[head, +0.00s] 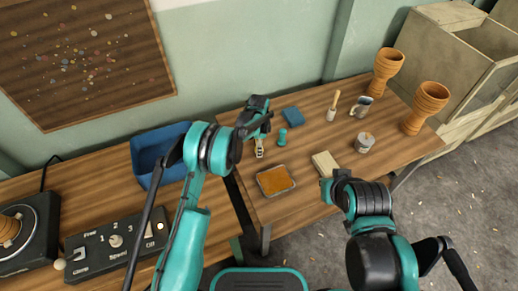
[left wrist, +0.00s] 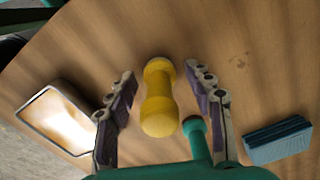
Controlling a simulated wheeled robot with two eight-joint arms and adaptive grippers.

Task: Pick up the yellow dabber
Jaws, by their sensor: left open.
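The yellow dabber (left wrist: 159,100), with two rounded ends and a narrower middle, shows on the wooden table in the left wrist view. My left gripper (left wrist: 160,73) is open, with one finger on each side of the dabber and visible gaps between. In the head view, my left gripper (head: 259,148) is over the table and I cannot make out the yellow dabber there. A teal dabber (head: 282,136) stands close by; it also shows in the left wrist view (left wrist: 197,142), close to the right finger. My right gripper (head: 328,186) is near the table's front; its jaws are unclear.
A tray of orange material (head: 276,181) lies in front of my left gripper. A blue block (head: 292,117) lies behind the teal dabber. Goblet drums (head: 426,106) stand at the far right.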

